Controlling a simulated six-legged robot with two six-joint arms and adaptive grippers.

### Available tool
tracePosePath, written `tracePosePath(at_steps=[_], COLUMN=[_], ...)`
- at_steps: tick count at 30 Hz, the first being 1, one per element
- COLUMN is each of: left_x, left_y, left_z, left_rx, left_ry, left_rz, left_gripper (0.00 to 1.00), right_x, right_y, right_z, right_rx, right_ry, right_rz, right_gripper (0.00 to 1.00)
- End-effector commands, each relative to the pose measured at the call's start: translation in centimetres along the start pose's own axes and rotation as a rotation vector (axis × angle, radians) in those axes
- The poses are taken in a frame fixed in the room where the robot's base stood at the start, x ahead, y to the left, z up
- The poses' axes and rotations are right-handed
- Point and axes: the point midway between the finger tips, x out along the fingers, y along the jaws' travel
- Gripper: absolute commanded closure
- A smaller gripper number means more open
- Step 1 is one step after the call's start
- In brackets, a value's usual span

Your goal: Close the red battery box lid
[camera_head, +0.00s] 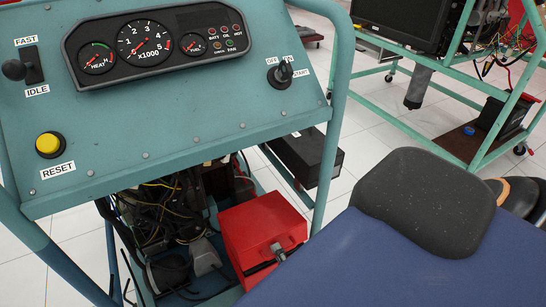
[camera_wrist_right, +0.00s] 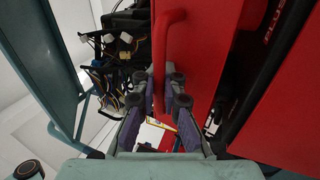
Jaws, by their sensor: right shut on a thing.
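The red battery box shows in the head view with its red lid (camera_head: 258,228) on top. A dark gap lies under the lid's near edge, so it stands partly open. In the right wrist view the lid (camera_wrist_right: 203,45) carries a red bar handle (camera_wrist_right: 159,60). My right gripper (camera_wrist_right: 158,88) is shut on this handle, with its fingers on either side. In the head view a small grey part of it (camera_head: 278,252) shows at the lid's front. The red box body (camera_wrist_right: 284,115) and a dark battery marked "PLUS" (camera_wrist_right: 288,22) show past the lid's edge. My left gripper is not in view.
The teal control panel (camera_head: 190,105) with gauges overhangs on the left. Wires and engine parts (camera_head: 165,210) crowd beside the box. A black box (camera_head: 308,155) stands behind it on the frame. Another teal trainer stand (camera_head: 440,75) is at the back right, across open tiled floor.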

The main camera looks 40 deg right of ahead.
Motion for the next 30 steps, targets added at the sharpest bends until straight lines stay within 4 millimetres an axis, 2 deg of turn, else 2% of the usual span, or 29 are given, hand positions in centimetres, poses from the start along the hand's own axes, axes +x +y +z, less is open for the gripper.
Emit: tracePosePath(at_steps=[13, 30], left_x=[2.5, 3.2], left_y=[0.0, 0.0], left_z=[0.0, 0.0], left_rx=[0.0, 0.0], left_ry=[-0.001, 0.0], left_rz=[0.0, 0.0], left_gripper=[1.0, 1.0], right_x=[-1.8, -2.2], right_y=[-1.3, -1.5], right_z=[0.0, 0.0], right_rx=[0.007, 0.006], right_ry=[0.001, 0.001], right_rz=[0.083, 0.109], right_gripper=[1.0, 1.0])
